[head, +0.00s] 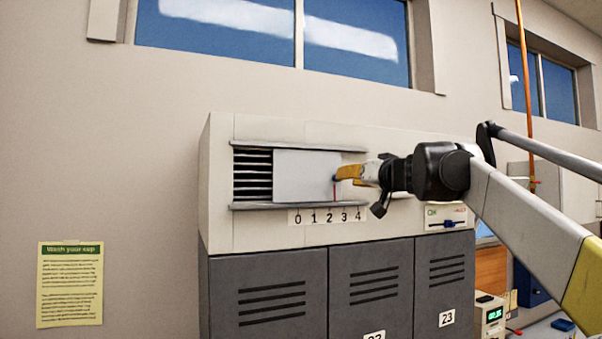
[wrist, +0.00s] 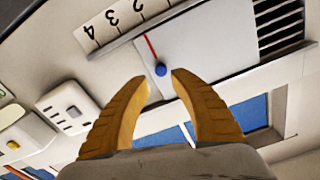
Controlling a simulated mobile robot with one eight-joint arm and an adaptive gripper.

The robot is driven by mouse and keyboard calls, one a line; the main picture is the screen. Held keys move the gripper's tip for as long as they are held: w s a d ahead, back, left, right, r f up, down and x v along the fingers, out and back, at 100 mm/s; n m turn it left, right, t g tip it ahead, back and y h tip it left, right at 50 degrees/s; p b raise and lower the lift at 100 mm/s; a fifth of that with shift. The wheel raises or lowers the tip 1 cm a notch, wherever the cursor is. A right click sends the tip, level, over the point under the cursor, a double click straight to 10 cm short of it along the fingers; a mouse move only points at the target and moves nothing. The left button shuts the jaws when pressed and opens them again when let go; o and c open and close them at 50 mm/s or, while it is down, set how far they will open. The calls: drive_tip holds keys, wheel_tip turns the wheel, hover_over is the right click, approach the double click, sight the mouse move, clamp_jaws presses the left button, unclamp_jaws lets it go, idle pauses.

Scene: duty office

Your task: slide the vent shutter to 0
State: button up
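The vent shutter (head: 302,176) is a pale flat plate in rails on the upper cabinet; it also shows in the wrist view (wrist: 205,45). Its small blue knob (wrist: 160,70) sits near its right edge in the head view. A red pointer line (head: 334,193) runs from the knob towards the number scale (head: 328,217), marked 0 to 4, and points near 2. My gripper (head: 342,174) is open at the knob. In the wrist view its yellow fingertips (wrist: 159,77) lie either side of the knob, with gaps showing; whether they reach around it I cannot tell.
Dark vent slats (head: 253,175) are uncovered left of the shutter. A small panel with a blue slider (head: 449,223) is at the right of the cabinet. Grey lockers (head: 370,285) stand below. Windows (head: 270,35) are above.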

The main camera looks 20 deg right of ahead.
sight(299, 177)
drive_tip(key=w+p, duration=0.1)
drive_tip(key=w, duration=0.5)
drive_tip(key=shift+w+a, duration=0.1)
drive_tip(key=shift+a, duration=0.1)
clamp_jaws()
drive_tip(key=a, duration=1)
drive_tip(key=shift+s+a, duration=0.2)
drive_tip(key=shift+a, duration=0.2)
drive_tip(key=shift+d, duration=0.1)
unclamp_jaws()
drive_tip(key=shift+a, duration=0.3)
drive_tip(key=shift+d, duration=0.2)
